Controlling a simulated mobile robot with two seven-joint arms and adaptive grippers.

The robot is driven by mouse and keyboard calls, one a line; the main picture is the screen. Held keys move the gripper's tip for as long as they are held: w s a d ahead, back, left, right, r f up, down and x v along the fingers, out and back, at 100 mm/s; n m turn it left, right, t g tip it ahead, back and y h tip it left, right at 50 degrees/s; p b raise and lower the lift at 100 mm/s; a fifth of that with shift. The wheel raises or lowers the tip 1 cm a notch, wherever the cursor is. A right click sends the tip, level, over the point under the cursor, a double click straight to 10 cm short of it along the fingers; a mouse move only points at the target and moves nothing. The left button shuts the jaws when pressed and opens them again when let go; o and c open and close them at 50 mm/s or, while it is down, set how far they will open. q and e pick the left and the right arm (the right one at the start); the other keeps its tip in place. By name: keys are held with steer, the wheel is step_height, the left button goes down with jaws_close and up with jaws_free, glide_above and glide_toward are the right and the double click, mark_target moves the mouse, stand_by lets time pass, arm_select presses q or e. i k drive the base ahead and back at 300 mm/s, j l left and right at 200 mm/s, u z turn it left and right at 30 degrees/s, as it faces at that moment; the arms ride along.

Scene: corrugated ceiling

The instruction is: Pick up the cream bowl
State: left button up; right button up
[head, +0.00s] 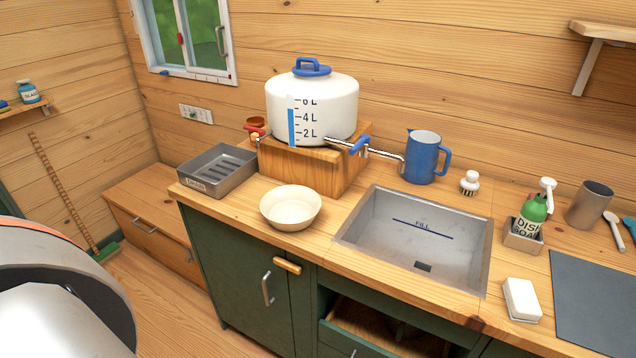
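The cream bowl (290,208) sits upright on the wooden counter, left of the metal sink (360,240) and in front of the wooden block under the water tank. It looks empty. Nothing touches it from above. Neither of my grippers is in the head view. A large rounded white and grey part with an orange edge fills the lower left corner, far from the bowl.
The white water tank (335,105) stands on a wooden block (300,170) behind the bowl, its tap reaching right. A grey tray (218,172) is left of the bowl, a blue jug (423,160) behind the sink. An open drawer (375,330) is below. Counter around the bowl's front is clear.

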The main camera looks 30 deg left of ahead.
mark_target(292, 208)
steer(key=k+j, duration=0.1)
steer(key=j, duration=0.3)
steer(key=k+j, duration=0.1)
steer(key=j, duration=0.3)
steer(key=k+j, duration=0.15)
steer(key=j, duration=0.3)
steer(key=k+j, duration=0.1)
steer(key=j, duration=0.3)
